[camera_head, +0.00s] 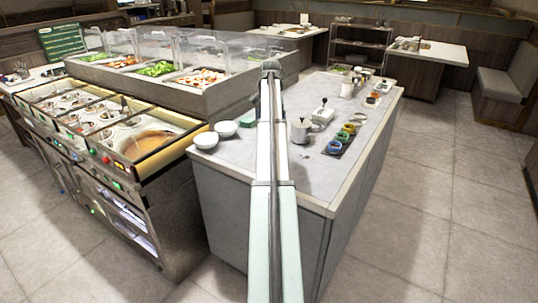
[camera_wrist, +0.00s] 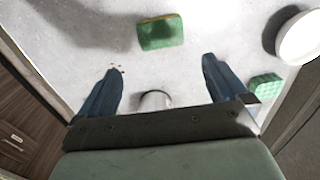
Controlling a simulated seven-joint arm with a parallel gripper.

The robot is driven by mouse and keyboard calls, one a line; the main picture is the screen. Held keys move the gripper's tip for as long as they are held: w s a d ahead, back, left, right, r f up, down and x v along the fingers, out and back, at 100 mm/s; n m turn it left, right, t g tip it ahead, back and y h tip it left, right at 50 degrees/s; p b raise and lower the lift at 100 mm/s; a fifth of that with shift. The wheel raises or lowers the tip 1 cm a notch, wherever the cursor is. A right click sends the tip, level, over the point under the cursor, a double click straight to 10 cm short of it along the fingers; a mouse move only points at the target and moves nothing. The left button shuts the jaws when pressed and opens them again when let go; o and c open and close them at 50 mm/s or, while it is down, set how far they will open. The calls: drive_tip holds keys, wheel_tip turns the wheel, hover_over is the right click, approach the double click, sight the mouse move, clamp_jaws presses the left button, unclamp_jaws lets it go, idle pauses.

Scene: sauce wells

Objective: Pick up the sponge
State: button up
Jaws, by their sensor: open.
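A green sponge (camera_wrist: 160,32) with a yellow edge lies flat on the grey counter in the wrist view. It is just beyond the gap between my fingertips, near the top of the picture. My gripper (camera_wrist: 160,64) is open, its two blue fingers wide apart, with nothing held between them. A second green block (camera_wrist: 265,87) lies beside the right finger; a green piece (camera_head: 248,121) also shows left of my arm in the head view. In the head view my arm hides my gripper and the counter behind it.
White bowls (camera_head: 206,139) stand at the counter's near left corner; one bowl (camera_wrist: 302,37) is at upper right in the wrist view. A white pitcher (camera_head: 302,131) and a dark tray of coloured cups (camera_head: 342,138) stand right of my arm.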

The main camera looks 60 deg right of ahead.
wheel_tip(320, 180, down, 8)
drive_tip(key=shift+f, duration=0.2)
drive_tip(key=shift+w+a+f, duration=0.1)
drive_tip(key=shift+a+f, duration=0.05)
drive_tip(key=shift+f, duration=1.15)
drive_tip(key=shift+a+f, duration=0.1)
drive_tip(key=shift+f, duration=1.2)
drive_tip(key=c, duration=0.7)
